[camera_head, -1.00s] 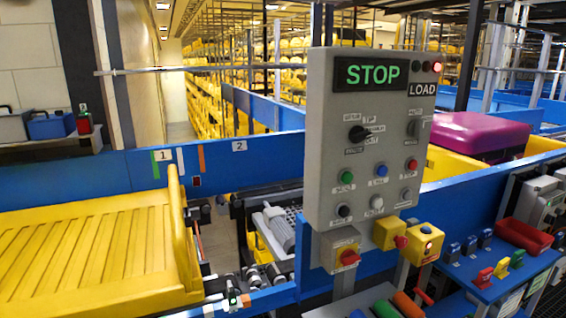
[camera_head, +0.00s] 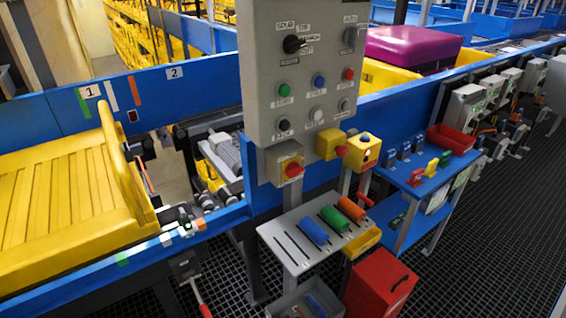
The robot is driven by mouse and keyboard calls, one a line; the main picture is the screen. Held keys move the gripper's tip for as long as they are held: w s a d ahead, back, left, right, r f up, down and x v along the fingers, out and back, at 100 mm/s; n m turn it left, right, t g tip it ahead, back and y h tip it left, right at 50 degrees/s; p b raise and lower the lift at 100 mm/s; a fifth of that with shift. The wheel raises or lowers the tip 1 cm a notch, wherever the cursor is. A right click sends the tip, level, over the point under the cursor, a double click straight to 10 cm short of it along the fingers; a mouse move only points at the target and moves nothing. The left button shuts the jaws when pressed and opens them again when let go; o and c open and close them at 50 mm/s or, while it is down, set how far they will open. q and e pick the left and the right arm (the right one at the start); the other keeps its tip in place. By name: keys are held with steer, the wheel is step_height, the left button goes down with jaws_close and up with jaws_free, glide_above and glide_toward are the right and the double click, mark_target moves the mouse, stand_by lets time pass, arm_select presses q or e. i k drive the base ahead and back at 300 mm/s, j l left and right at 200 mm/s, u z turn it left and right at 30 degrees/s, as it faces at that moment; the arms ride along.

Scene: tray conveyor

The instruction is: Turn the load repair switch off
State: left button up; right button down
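The grey control panel (camera_head: 270,75) stands upright at the top centre of the head view, its top cut off by the frame. A black rotary knob (camera_head: 293,44) sits on its upper left, with small labels around it. Under the panel, a box carries a red rotary switch (camera_head: 293,169) on yellow. The labels are too small for me to tell which one is the load repair switch. Neither gripper is in view.
A yellow tray (camera_head: 115,165) lies on the blue conveyor at left. A shelf with coloured handles (camera_head: 340,219), a red box (camera_head: 381,283) and a grey bin (camera_head: 304,306) stand below the panel. Dark grating floor (camera_head: 480,240) is clear at right.

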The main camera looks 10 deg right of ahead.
mark_target(294, 169)
steer(key=i+l, duration=0.1)
steer(key=l, duration=0.45)
steer(key=i+l+u, duration=0.1)
steer(key=l, duration=0.4)
steer(key=i+l, duration=0.1)
steer(key=l, duration=0.45)
steer(key=i+l+u, duration=0.1)
steer(key=l, duration=0.45)
